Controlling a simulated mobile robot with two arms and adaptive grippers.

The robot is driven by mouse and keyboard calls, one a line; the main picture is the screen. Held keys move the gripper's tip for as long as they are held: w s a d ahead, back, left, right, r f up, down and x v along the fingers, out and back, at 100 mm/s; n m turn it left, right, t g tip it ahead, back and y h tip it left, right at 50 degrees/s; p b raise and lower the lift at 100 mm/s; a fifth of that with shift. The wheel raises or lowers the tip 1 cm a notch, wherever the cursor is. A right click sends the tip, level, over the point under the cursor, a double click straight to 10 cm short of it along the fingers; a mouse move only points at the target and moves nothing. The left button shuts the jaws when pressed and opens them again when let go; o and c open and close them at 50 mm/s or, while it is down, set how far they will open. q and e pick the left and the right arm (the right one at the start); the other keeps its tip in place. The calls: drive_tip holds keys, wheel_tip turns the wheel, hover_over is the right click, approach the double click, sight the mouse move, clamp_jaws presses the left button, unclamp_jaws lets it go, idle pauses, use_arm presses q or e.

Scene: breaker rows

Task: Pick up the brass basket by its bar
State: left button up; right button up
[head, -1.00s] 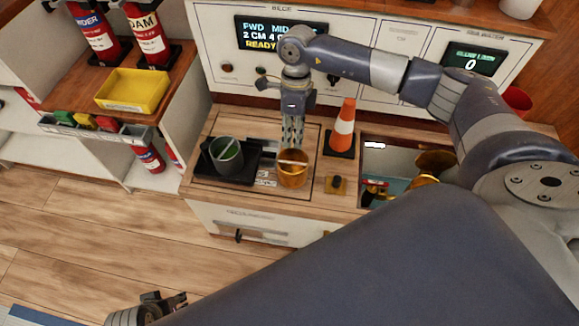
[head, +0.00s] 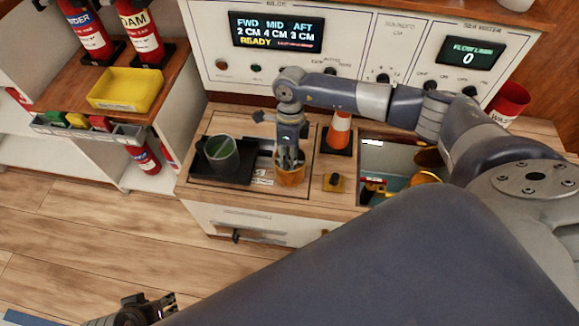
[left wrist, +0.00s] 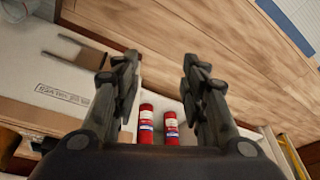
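The brass basket (head: 290,175) is a small golden cup on the wooden counter top, right of the black tray. My right gripper (head: 290,162) points straight down at it, with its fingertips at the basket's mouth. The fingers hide the bar, and I cannot tell whether they are closed on it. My left gripper (head: 165,304) is low at the left in the head view, far from the basket. In the left wrist view its two fingers (left wrist: 158,75) are wide apart with nothing between them.
A dark cup (head: 222,155) stands in the black tray (head: 205,172). An orange and white cone (head: 340,130) and a yellow block with a black knob (head: 334,182) stand right of the basket. An open well (head: 385,160) lies further right.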

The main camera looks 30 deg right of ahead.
clamp_jaws()
drive_tip(key=shift+r, duration=0.1)
